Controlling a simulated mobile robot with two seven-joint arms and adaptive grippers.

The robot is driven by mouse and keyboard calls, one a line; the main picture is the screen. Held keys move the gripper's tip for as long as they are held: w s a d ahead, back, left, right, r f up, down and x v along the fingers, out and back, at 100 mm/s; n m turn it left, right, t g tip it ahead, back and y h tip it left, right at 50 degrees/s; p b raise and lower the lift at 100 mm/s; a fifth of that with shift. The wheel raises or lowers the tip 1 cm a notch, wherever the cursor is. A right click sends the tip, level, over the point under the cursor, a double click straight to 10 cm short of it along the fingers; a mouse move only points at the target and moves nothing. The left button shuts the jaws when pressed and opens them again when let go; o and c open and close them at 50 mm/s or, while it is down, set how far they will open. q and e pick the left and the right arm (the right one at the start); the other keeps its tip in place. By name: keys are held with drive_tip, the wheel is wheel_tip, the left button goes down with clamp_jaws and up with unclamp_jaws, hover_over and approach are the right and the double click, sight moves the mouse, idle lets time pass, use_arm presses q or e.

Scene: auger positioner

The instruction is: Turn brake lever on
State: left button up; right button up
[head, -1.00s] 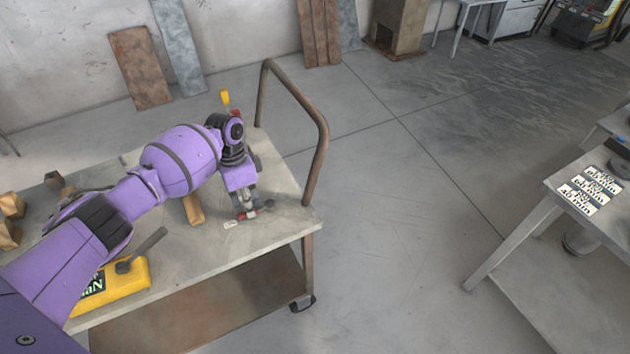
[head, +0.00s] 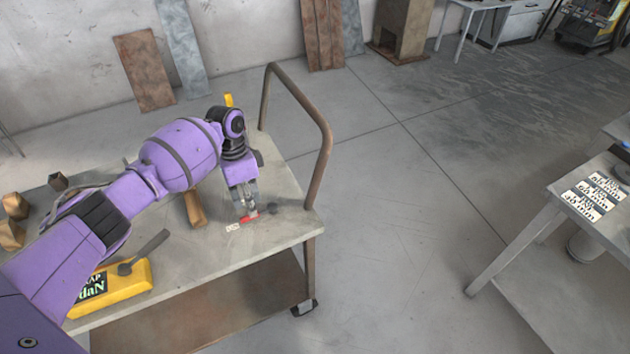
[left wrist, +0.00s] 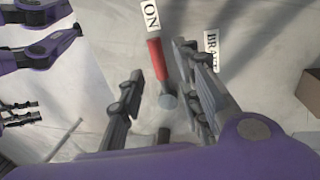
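The brake lever (head: 250,217) has a red handle and lies at the right end of the cart top, under my left gripper (head: 247,207). In the left wrist view the red handle (left wrist: 157,58) points at the ON label (left wrist: 150,15), with its grey pivot end (left wrist: 168,101) nearer me. The BRAKE label (left wrist: 211,51) is to the right, partly behind a finger. My left gripper (left wrist: 158,95) is open, its fingers apart on either side of the lever, with a gap visible on the left.
The cart (head: 215,246) has a raised tubular handle (head: 322,150) just right of my gripper. A second table (head: 540,230) stands far right, with open floor between.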

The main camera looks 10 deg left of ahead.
use_arm(q)
wheel_tip(320, 180, up, 9)
drive_tip(key=w+a, duration=0.1)
drive_tip(key=shift+w, duration=0.25)
idle(0.3)
